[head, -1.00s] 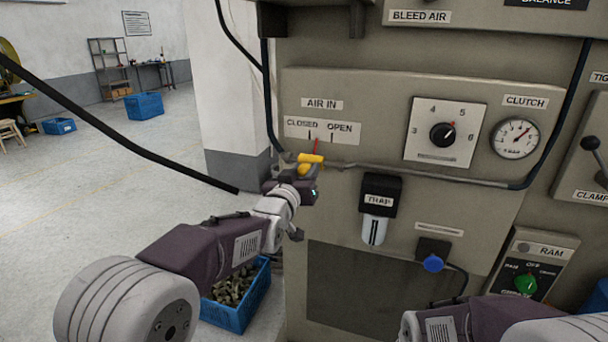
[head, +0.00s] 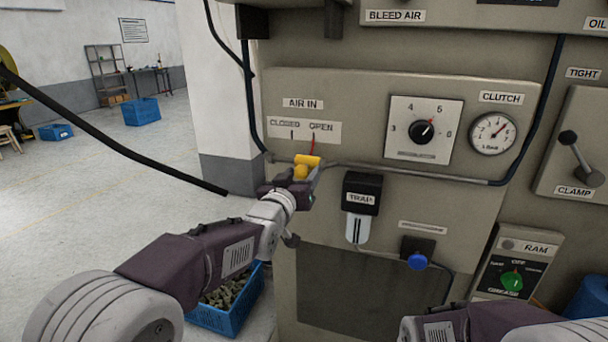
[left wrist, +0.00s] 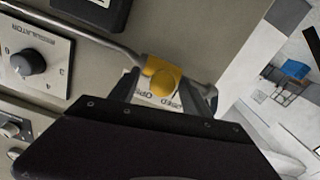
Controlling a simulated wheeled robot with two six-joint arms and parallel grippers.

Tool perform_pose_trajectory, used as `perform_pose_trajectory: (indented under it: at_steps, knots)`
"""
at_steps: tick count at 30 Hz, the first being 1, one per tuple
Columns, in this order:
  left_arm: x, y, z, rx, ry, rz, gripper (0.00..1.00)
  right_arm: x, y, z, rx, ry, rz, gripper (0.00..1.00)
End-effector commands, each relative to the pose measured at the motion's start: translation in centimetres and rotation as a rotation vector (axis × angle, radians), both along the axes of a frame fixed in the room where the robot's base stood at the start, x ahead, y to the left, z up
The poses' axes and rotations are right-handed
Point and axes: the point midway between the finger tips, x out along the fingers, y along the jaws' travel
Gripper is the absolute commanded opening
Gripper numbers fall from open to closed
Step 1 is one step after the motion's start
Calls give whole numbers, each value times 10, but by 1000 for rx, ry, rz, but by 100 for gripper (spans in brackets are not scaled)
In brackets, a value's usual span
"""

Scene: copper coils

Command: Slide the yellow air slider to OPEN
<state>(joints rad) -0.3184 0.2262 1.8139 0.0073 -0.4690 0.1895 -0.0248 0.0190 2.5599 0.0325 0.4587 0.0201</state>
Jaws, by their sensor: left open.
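The yellow air slider (head: 308,161) sits on the pipe under the AIR IN label, at the panel's left. Its red pointer (head: 313,144) stands under the word OPEN, in line with the OPEN mark. My left gripper (head: 304,174) is open at the slider. In the left wrist view the yellow slider (left wrist: 161,76) shows between the two spread fingers of my left gripper (left wrist: 165,92), with a gap beside it; I cannot tell whether a finger touches it. My right gripper is out of view; only part of that arm shows at bottom right.
The grey pipe (head: 420,175) runs right from the slider. The black TRAP unit (head: 362,194) hangs below it, with a blue knob (head: 418,262) lower right. A blue crate of metal pieces (head: 229,312) stands on the floor at lower left. Open floor lies left.

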Motion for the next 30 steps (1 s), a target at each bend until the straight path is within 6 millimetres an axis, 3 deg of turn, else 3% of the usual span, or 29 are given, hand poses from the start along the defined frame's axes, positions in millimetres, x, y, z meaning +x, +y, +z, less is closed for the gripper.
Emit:
perform_pose_trajectory:
  at_steps: [6, 12, 23, 26, 27, 28, 29, 30]
  knots:
    - [-41, 12, -1, 0, -1, -2, 56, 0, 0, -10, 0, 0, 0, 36]
    - [-68, 20, -1, 0, 1, -2, 56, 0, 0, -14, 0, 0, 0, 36]
    - [-72, 22, 1, 2, 2, 0, 56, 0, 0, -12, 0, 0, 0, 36]
    - [-64, 44, 25, 2, 6, 45, 56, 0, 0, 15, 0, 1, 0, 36]
    - [-60, 63, 31, 11, 35, 83, 56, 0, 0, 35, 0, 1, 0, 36]
    - [-59, 81, 25, 24, 89, 119, 56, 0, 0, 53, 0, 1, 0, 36]
    - [-63, 99, 6, 46, 175, 152, 56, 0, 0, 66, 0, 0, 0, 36]
    - [-73, 118, -28, 78, 303, 186, 56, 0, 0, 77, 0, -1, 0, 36]
